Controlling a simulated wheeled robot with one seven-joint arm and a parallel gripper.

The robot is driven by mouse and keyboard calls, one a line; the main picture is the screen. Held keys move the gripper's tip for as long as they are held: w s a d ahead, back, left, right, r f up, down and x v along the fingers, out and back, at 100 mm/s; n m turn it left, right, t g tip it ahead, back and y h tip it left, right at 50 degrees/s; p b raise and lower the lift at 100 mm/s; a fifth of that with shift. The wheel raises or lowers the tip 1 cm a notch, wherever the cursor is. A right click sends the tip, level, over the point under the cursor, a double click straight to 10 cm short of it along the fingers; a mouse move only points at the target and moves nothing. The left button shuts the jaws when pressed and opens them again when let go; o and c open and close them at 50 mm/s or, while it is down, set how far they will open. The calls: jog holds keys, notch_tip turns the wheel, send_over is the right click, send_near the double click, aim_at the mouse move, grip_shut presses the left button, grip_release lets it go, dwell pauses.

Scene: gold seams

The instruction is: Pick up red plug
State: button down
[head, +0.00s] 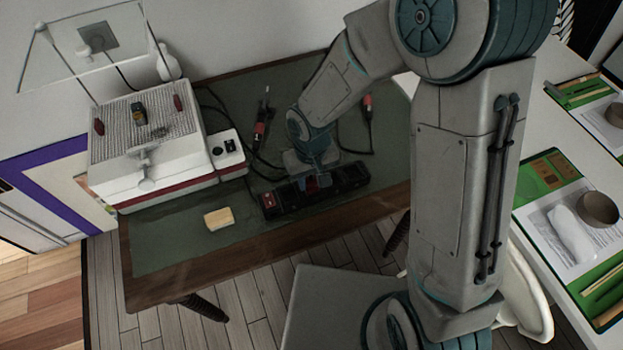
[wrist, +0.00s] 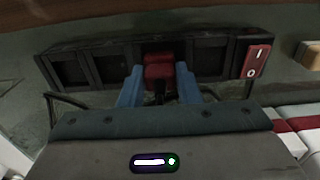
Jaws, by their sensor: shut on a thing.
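The red plug (wrist: 159,68) sits at a middle socket of the black power strip (wrist: 105,62) in the wrist view. The blue fingers of my gripper (wrist: 159,78) are on either side of it and shut on it. How far the plug is in the socket cannot be told. In the head view my gripper (head: 312,184) points down over the power strip (head: 346,179), which lies on the green table mat. My wrist and arm hide part of the strip and most of the plug there. The strip's red switch (wrist: 257,61) is at its right end in the wrist view.
A white machine (head: 150,160) stands on the table's left side. A yellow sponge (head: 219,218) lies in front of it. Other red-and-black plugs with cords lie behind the strip, one on the left (head: 260,130) and one on the right (head: 367,102). The front left mat is mostly clear.

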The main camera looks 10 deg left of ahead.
aim_at(311, 177)
jog(key=shift+r, duration=0.55)
notch_tip(311, 177, up, 3)
jog(key=shift+w+f, duration=0.1)
jog(key=s+d+r+p, duration=0.5)
jog(key=d+r, duration=0.5)
jog(key=r, duration=0.2)
jog(key=shift+s, duration=0.45)
jog(key=shift+d, duration=0.1)
